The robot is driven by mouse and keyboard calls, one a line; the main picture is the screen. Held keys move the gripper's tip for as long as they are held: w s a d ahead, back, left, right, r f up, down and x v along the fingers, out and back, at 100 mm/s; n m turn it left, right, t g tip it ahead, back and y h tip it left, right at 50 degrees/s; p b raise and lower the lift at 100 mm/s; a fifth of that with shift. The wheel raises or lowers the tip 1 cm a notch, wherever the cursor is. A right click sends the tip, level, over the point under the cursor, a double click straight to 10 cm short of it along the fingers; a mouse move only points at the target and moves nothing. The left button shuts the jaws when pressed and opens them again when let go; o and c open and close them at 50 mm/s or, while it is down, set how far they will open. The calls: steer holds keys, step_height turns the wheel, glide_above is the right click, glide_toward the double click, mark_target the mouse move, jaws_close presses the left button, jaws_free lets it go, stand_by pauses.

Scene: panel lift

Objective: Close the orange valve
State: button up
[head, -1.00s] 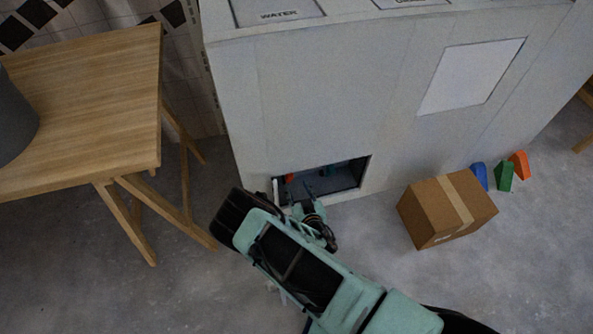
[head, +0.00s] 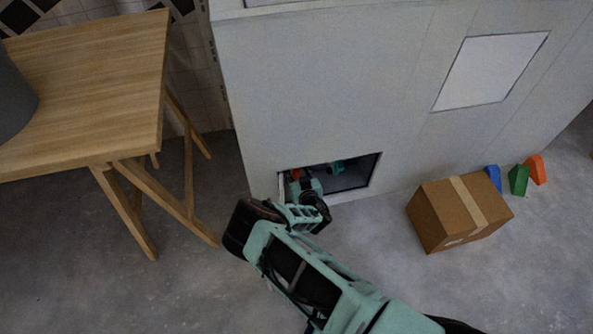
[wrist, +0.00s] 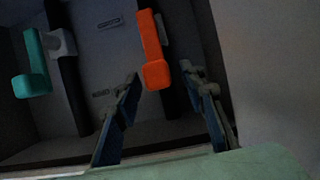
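The orange valve (wrist: 154,50) shows in the wrist view as a long bar-shaped handle inside a dark recess, its thick end towards me. In the head view only a small orange spot (head: 296,173) shows at the opening's left side. My gripper (wrist: 170,95) is open, with one finger on each side of the line of the handle's near end. I cannot tell whether either finger touches it. In the head view my gripper (head: 305,186) is at the opening in the grey cabinet (head: 330,70), its fingertips mostly hidden.
A teal handle (wrist: 32,65) is left of the orange one. The recess wall (wrist: 265,70) is close on the right. A cardboard box (head: 440,225) and coloured wedges (head: 518,179) are on the floor to the right. A wooden table (head: 90,90) stands left.

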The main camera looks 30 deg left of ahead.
steer(key=shift+c, duration=0.4)
jaws_close()
